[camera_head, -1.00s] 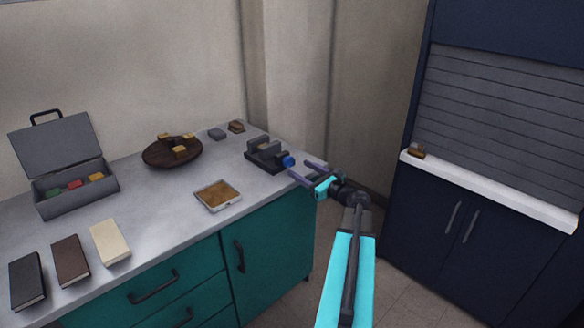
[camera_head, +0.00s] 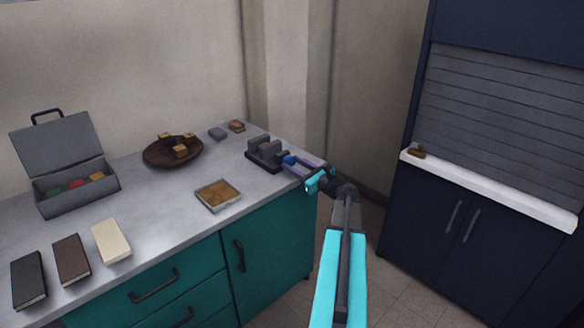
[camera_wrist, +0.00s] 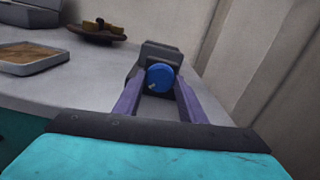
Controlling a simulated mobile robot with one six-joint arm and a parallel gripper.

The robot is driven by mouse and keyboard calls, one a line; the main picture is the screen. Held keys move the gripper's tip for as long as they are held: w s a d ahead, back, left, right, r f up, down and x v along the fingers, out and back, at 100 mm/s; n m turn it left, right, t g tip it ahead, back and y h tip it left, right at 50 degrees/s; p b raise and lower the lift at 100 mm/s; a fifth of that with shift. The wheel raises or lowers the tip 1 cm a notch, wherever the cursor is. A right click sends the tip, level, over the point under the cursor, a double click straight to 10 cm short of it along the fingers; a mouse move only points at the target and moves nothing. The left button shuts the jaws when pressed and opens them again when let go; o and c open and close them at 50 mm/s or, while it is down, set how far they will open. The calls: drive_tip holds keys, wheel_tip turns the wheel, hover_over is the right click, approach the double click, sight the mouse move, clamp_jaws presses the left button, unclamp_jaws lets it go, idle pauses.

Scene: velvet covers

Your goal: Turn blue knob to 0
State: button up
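The blue knob (camera_wrist: 160,77) is on the front of a dark grey device (camera_head: 264,152) at the right end of the counter. The knob (camera_head: 288,160) also shows in the head view. A small pale mark sits at its lower left edge in the wrist view. My gripper (camera_wrist: 158,92) is open, its two purple fingers on either side of the knob, with a gap visible between them. In the head view, my gripper (camera_head: 300,166) reaches the knob from the right. I cannot tell whether the fingertips touch it. No numbers are readable.
The grey counter (camera_head: 160,217) holds a tray (camera_head: 218,194), a brown bowl (camera_head: 172,152), an open grey case (camera_head: 76,197) and several books. A dark blue cabinet (camera_head: 450,210) stands at right. Floor is free between counter and cabinet.

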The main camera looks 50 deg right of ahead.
drive_tip(key=shift+s+a, duration=0.15)
drive_tip(key=shift+a, duration=0.45)
drive_tip(key=shift+c, duration=0.3)
drive_tip(key=shift+d+f, duration=0.1)
drive_tip(key=shift+d, duration=0.25)
drive_tip(key=shift+w+d+n+b, duration=0.1)
drive_tip(key=shift+w+n+b, duration=0.1)
drive_tip(key=shift+n+b, duration=0.15)
